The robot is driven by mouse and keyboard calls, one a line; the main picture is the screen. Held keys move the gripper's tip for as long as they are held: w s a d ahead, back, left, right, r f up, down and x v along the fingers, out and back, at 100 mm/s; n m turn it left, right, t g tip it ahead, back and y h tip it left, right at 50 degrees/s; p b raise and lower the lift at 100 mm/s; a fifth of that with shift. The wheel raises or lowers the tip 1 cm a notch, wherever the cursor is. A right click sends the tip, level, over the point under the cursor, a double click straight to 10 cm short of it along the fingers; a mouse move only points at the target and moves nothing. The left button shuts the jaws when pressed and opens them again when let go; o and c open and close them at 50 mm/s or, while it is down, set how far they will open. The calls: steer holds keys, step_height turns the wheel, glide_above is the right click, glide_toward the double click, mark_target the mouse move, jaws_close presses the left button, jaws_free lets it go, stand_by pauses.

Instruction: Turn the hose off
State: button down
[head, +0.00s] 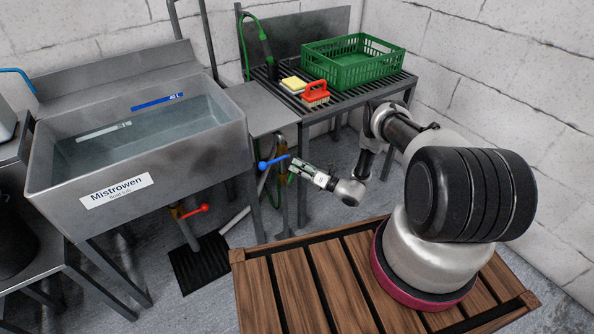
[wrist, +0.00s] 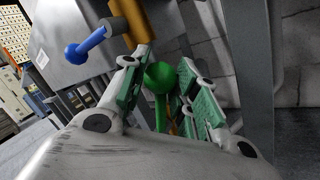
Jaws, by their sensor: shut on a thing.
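My gripper (head: 300,168) is beside the pipes under the sink's right end. In the wrist view, a green round-ended valve handle (wrist: 160,76) sits between the two green-padded fingers of my gripper (wrist: 168,78), which is shut on it. The lower part of the handle is partly hidden by the fingers. A blue lever (head: 272,162) is just left of my gripper; it also shows in the wrist view (wrist: 84,47), apart from the fingers. A dark spray nozzle with a green hose (head: 265,45) hangs at the back of the rack.
A steel sink (head: 165,160) holds water, with a red lever (head: 195,210) below. A slatted rack (head: 345,93) bears a green crate (head: 350,72), a yellow sponge (head: 293,83) and a red-handled brush (head: 315,92). A black floor grate (head: 205,265) lies beneath the sink.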

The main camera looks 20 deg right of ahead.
steer(key=shift+w+d+f+m+t, duration=0.15)
steer(key=shift+d+f+m+t, duration=0.4)
steer(key=shift+m, duration=0.5)
steer(key=shift+w+d+f+m+t, duration=0.15)
steer(key=shift+d+f+m+t, duration=0.4)
steer(key=shift+m, duration=0.55)
steer(key=shift+w+d+f+m+t, duration=0.15)
steer(key=shift+d+f+m+t, duration=0.2)
steer(key=shift+m+t, duration=0.55)
steer(key=shift+m, duration=0.25)
steer(key=c, duration=1.1)
jaws_free()
steer(key=shift+o, duration=0.2)
steer(key=s+d, duration=0.8)
steer(key=s, duration=0.2)
steer(key=shift+d+f, duration=0.2)
steer(key=shift+s, duration=0.1)
